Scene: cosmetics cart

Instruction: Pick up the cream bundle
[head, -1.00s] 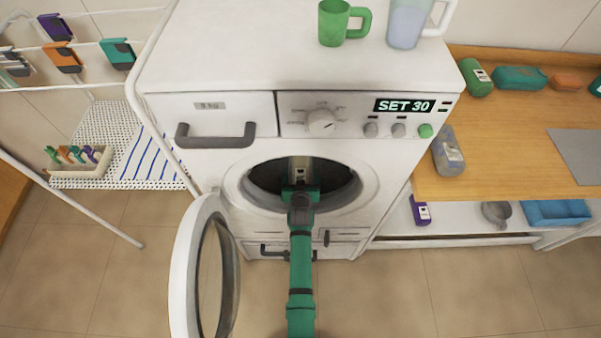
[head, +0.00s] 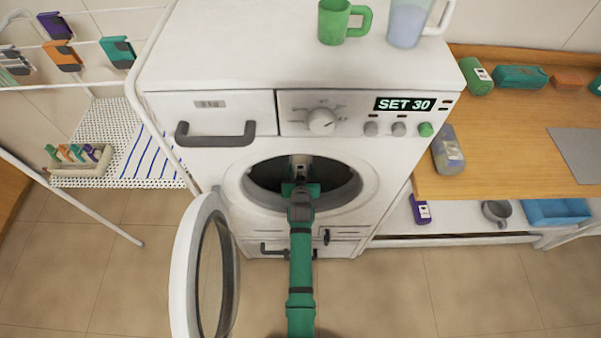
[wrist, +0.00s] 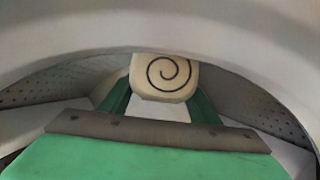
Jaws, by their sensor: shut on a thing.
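The cream bundle (wrist: 165,78) shows in the wrist view as a pale roll with a dark spiral on its end. My gripper (wrist: 163,100) is shut on it, with a green finger on each side. They are inside the drum of the washing machine. The far part of the bundle is hidden.
The washing machine (head: 215,165) has its round door (head: 183,275) swung open at lower left. The opening's rim (wrist: 160,30) arches close above my gripper. A drying rack (head: 110,185) stands left, and a wooden counter (head: 520,150) with several items stands right.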

